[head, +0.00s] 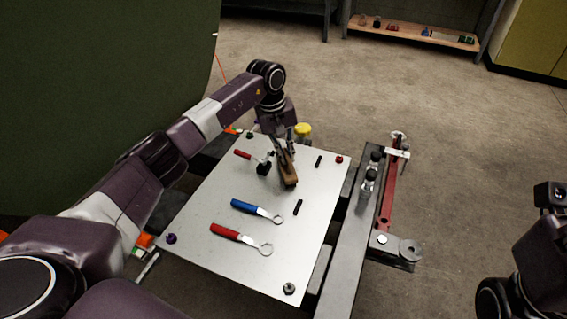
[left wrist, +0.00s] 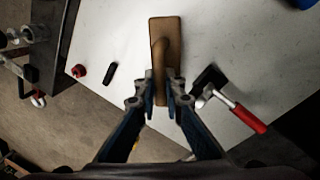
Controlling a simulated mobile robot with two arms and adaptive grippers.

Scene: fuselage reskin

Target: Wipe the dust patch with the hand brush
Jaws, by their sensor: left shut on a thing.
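My left gripper (head: 288,150) is shut on the wooden hand brush (head: 288,174), over the far part of the pale metal panel (head: 200,215). In the left wrist view the brush's tan back and raised handle (left wrist: 163,60) point away from the fingertips (left wrist: 160,100). Its underside is hidden, so I cannot tell whether it touches the panel. I cannot make out a dust patch; the brush and gripper cover part of the surface. Part of my right arm (head: 540,245) shows at the right edge, with no clear view of its fingers.
A red-handled tool with a black block (left wrist: 210,80) lies close beside the brush. A blue-handled tool (head: 245,206) and a red-handled one (head: 230,233) lie nearer. Small black pieces and corner knobs sit on the panel. A rail with bottles (head: 370,180) stands right.

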